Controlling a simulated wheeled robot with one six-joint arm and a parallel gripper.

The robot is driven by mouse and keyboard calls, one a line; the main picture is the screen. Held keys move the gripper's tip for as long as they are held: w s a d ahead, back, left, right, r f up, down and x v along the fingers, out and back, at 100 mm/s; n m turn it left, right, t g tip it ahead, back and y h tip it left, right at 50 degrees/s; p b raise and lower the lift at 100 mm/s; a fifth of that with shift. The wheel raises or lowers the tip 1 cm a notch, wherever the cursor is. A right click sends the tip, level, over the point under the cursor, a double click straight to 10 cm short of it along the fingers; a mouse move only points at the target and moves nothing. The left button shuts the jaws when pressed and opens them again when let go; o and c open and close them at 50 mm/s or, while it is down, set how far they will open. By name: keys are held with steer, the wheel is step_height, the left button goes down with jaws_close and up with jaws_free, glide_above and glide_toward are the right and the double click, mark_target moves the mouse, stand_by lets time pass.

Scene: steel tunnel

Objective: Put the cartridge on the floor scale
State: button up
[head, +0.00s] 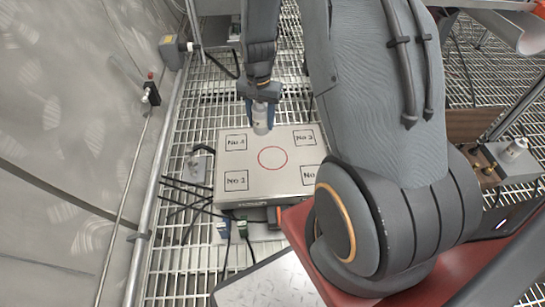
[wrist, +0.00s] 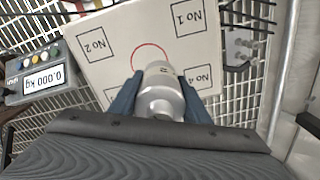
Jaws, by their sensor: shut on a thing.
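The cartridge (head: 261,118) is a silvery-white cylinder hanging upright below my gripper (head: 260,100) in the head view. My gripper is shut on it, with blue fingers on both sides; the wrist view shows the cartridge (wrist: 160,92) between the fingers. The floor scale (head: 225,200) is a pale square plate with a red circle in its middle and black numbered squares at its corners. The cartridge appears above the scale's far edge in the head view, apart from the circle. The scale's display (wrist: 38,76) reads 0.000 kg in the wrist view. My arm hides part of the scale's right side.
Steel grating floor surrounds the scale. A metal wall and pipe (head: 153,190) run along the left. Cables (head: 185,190) and a small grey box (head: 200,165) lie left of the scale. Another silvery cylinder (head: 515,148) stands at the far right on a grey block.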

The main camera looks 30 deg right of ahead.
steer(key=w+d+f+m+b, duration=0.1)
steer(key=d+f+m, duration=0.1)
steer(key=f, duration=0.3)
steer(key=w+d+f+m+b, duration=0.1)
steer(key=d+f, duration=0.1)
steer(key=f, duration=0.4)
steer(key=w+d+f+m+b, duration=0.1)
steer(key=w+d+f+m, duration=0.1)
steer(key=f, duration=0.4)
steer(key=shift+f+m, duration=0.25)
steer(key=shift+m, duration=0.05)
steer(key=shift+s+f, duration=0.1)
steer(key=shift+f, duration=0.1)
steer(key=o, duration=1.4)
steer(key=shift+c, duration=0.2)
step_height(320, 180, up, 12)
steer(key=p, duration=0.4)
steer(key=shift+r+p, duration=0.2)
steer(key=shift+p, duration=0.15)
